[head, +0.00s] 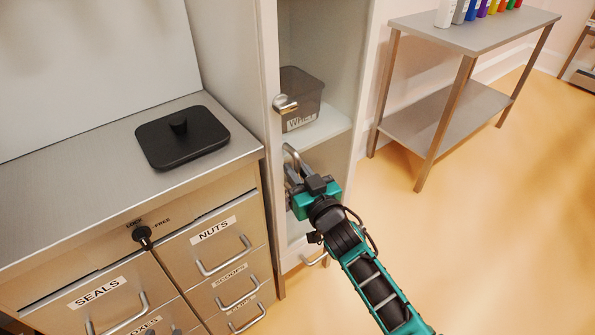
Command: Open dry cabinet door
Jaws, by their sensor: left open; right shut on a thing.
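The dry cabinet is the tall pale cabinet with a glazed door (318,45) in the middle of the head view. The door looks closed against its frame. A round metal knob (286,104) sits on the door's left side, with a curved metal handle (291,152) below it. My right gripper (293,176) reaches in from the lower right and is shut on this handle; its fingers and the arm hide the handle's lower part. My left gripper is not in view.
Behind the glass, a grey labelled bin (302,88) stands on a shelf. A two-tier steel table (470,35) with several bottles stands right. The floor (500,220) between is clear.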

